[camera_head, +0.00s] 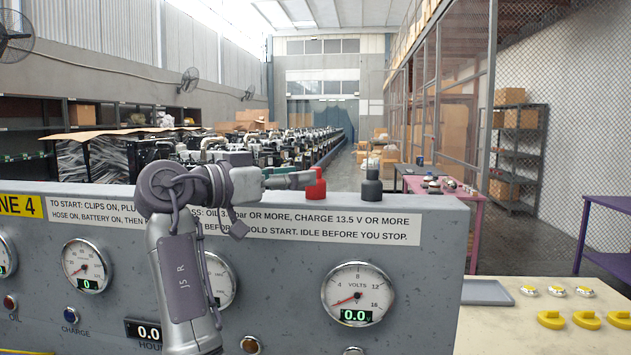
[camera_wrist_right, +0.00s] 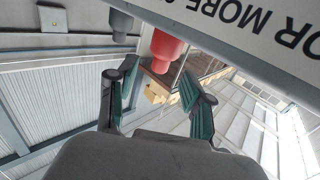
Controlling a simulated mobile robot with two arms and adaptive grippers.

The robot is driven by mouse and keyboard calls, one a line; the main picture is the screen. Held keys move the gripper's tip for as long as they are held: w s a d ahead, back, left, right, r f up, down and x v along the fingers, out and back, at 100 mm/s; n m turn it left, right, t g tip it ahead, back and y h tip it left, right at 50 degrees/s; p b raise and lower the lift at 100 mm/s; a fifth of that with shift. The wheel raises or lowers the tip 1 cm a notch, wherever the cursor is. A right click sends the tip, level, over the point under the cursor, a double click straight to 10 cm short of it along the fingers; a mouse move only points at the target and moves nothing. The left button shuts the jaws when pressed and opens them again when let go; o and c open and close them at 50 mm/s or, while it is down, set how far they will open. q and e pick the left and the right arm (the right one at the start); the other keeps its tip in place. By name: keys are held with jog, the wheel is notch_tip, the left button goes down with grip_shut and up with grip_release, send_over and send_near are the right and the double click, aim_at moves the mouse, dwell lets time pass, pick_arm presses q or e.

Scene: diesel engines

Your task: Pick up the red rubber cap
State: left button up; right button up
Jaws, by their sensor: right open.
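The red rubber cap (camera_head: 317,186) stands upright on the top edge of the grey gauge panel (camera_head: 445,240). My right gripper (camera_head: 303,180) reaches in from the left at the cap's height, its fingertips close to the cap's left side; whether they touch it I cannot tell. In the right wrist view the red cap (camera_wrist_right: 166,48) shows just beyond the open fingers of the right gripper (camera_wrist_right: 155,88), roughly between them. The gripper holds nothing. My left gripper does not show.
A black cap (camera_head: 372,185) stands on the same ledge just right of the red one. A cream table (camera_head: 530,325) at lower right bears a grey tray (camera_head: 487,293) and yellow parts (camera_head: 551,319). A pink table (camera_head: 465,208) stands behind. Space above the ledge is clear.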

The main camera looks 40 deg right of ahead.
jog(key=shift+d+r, duration=0.1)
jog(key=shift+d, duration=0.2)
jog(key=d+p, duration=0.2)
jog(key=d, duration=0.2)
jog(key=shift+s+d+p, duration=0.2)
jog(key=shift+p, duration=0.1)
jog(key=shift+d, duration=0.15)
jog(key=shift+a, duration=0.2)
jog(key=c, duration=0.7)
jog(key=shift+c, duration=0.2)
